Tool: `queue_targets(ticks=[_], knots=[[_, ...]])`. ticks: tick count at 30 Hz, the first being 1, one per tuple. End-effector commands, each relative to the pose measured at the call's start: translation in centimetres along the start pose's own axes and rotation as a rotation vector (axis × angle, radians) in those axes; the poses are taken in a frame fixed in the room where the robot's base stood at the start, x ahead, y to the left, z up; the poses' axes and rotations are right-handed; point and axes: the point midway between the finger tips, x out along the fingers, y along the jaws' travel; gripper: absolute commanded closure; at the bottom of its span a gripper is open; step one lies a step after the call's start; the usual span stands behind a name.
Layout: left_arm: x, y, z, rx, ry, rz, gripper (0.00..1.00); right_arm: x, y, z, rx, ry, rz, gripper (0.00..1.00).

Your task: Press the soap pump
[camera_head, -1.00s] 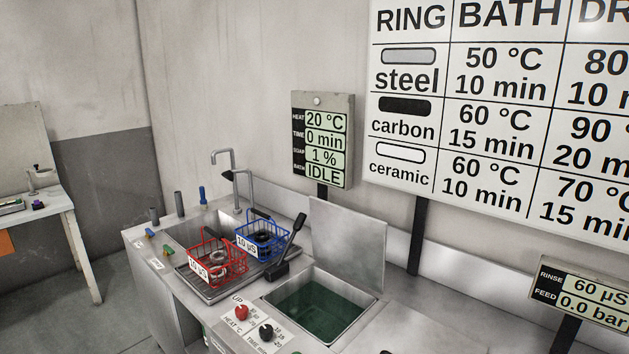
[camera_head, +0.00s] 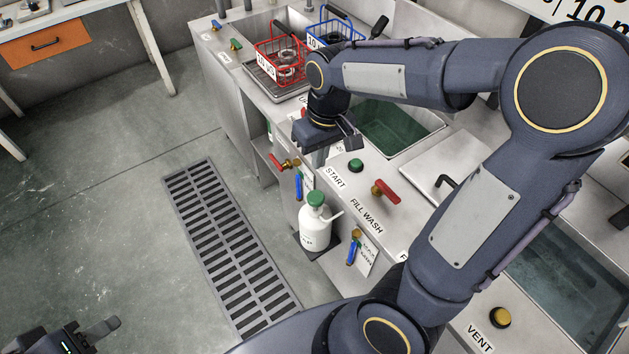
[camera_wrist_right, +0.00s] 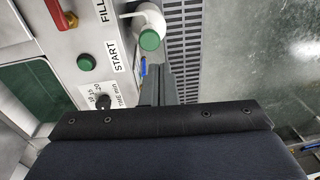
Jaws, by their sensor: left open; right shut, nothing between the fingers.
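The soap pump (camera_head: 315,232) is a white bottle with a green top and a side spout. It stands upright on a dark ledge at the front of the bench in the head view. Its green top (camera_wrist_right: 149,40) and white spout show from above in the right wrist view. My right gripper (camera_head: 319,158) is shut and empty, pointing down above the bench's front edge, beyond the pump and apart from it. Its fingers (camera_wrist_right: 157,86) also show in the wrist view. My left gripper (camera_head: 97,332) is open at the bottom left corner, over the floor.
A green START button (camera_head: 356,165) and a red-handled FILL WASH valve (camera_head: 385,191) are on the bench top near the pump. Blue-handled valves (camera_head: 353,249) are on the front. Red (camera_head: 281,62) and blue baskets stand at the back. The floor beside the grate (camera_head: 222,250) is clear.

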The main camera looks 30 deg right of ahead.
Motion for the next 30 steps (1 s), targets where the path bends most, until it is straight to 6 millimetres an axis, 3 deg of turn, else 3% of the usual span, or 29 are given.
queue_targets(ticks=[6, 20, 25, 30], knots=[[0.1, -0.1, 0.1, 0.0, 0.0, 0.0, 0.58, 1.4, 0.3, -2.0, -0.031, -0.051, 0.074, 1.0], [0.1, -0.1, 0.1, 0.0, 0.0, 0.0, 0.58, 1.9, 0.4, -2.1, -0.032, -0.056, 0.08, 1.0], [0.1, -0.1, 0.1, 0.0, 0.0, 0.0, 0.58, 4.1, 0.6, -1.9, -0.031, -0.06, 0.08, 1.0], [0.1, -0.1, 0.1, 0.0, 0.0, 0.0, 0.58, 7.8, 0.9, -1.7, -0.032, -0.062, 0.08, 1.0]])
